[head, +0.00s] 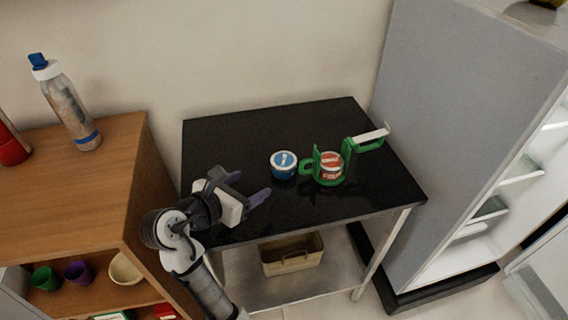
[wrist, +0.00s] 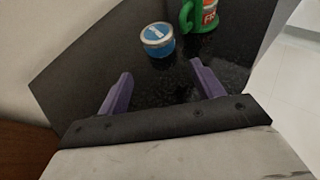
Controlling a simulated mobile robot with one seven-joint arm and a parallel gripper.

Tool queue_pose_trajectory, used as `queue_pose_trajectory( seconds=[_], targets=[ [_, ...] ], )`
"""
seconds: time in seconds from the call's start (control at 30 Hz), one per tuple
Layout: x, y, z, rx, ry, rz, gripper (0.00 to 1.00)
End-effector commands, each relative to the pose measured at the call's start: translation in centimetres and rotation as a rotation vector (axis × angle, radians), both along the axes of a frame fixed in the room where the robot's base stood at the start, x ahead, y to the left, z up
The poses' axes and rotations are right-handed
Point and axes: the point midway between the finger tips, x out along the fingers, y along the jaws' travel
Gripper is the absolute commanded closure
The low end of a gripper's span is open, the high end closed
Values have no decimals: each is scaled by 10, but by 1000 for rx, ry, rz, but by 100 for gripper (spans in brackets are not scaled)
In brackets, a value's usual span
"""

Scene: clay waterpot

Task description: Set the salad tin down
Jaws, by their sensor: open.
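A short round blue tin (head: 284,165) with a blue and white lid stands upright on the black tabletop (head: 230,140). It fits the salad tin, but I cannot read its label. It also shows in the wrist view (wrist: 157,40), beyond the fingertips. My gripper (head: 248,187) is over the table's left part, to the left of the tin and nearer the front edge. Its two purple fingers (wrist: 162,72) are spread apart with nothing between them. The tin is clear of both fingers.
A green watering pot (head: 345,160) with a red and white label stands just right of the tin, its handle close to it. A wooden cabinet (head: 100,180) with a bottle (head: 68,105) is at left, a grey fridge (head: 450,110) at right. The table's back is clear.

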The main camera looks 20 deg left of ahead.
Motion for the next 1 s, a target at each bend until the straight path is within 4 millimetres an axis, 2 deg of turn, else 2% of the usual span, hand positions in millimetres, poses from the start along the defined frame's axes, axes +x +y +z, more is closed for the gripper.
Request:
queue_pose_trajectory(
  seconds=[0.33, 0.63, 0.83, 1.0],
  targets=[
    [57, -17, -25, -5, 3, -3, 33],
    [79, -22, -35, -2, 3, -1, 33],
    [105, -28, -49, -2, 2, -1, 33],
    [117, -30, -54, 0, 1, 1, 33]
  ],
)
